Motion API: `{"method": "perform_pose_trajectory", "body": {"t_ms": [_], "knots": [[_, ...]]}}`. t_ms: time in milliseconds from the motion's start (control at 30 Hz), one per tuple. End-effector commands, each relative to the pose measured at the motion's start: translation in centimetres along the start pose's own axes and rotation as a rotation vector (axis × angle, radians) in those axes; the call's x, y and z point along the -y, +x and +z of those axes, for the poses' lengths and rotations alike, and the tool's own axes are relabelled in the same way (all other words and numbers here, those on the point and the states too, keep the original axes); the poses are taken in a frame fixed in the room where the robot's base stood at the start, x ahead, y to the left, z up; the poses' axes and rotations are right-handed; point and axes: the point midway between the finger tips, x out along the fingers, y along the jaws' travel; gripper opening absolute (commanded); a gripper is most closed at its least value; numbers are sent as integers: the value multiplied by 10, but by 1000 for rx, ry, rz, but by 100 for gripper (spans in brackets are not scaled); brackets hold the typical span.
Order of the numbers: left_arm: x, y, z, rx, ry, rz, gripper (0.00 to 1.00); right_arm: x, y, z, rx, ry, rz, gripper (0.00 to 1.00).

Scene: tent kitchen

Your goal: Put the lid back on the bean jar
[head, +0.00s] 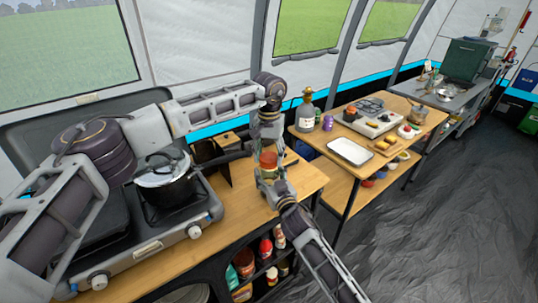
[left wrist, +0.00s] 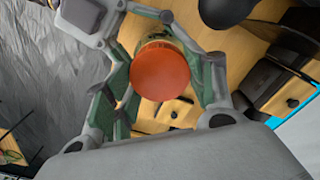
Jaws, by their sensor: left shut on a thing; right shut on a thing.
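The jar (head: 268,174) is upright in mid-air above the front right edge of the wooden counter. Its round orange-red lid (head: 268,159) is directly above the jar's mouth, and I cannot tell whether it is seated or slightly apart. My left gripper (head: 267,148) comes down from above and is shut on the lid. In the left wrist view the lid (left wrist: 160,73) is a flat disc between the green-padded fingers, hiding most of the jar; a strip of its label shows beyond. My right gripper (head: 270,180) reaches up from below right and is shut on the jar; its fingertips are partly hidden.
A gas stove (head: 150,245) with a lidded pot (head: 165,178) stands left on the counter (head: 290,178). Jars and packets fill the shelf below. A second table holds a white tray (head: 350,152), a bottle (head: 306,108) and a small stove. The floor at right is clear.

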Motion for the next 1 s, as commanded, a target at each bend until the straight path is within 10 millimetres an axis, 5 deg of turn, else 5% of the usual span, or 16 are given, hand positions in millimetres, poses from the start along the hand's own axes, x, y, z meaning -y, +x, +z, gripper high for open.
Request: {"method": "perform_pose_trajectory", "body": {"t_ms": [500, 900, 1000], "knots": [[2, -1, -1, -3, 391, -3, 45, 0, 0, 2, 2, 0, 0, 0], [2, -1, -2, -4, 434, -3, 45, 0, 0, 2, 2, 0, 0, 0], [2, -1, -2, -4, 433, -3, 65, 0, 0, 2, 2, 0, 0, 0]]}}
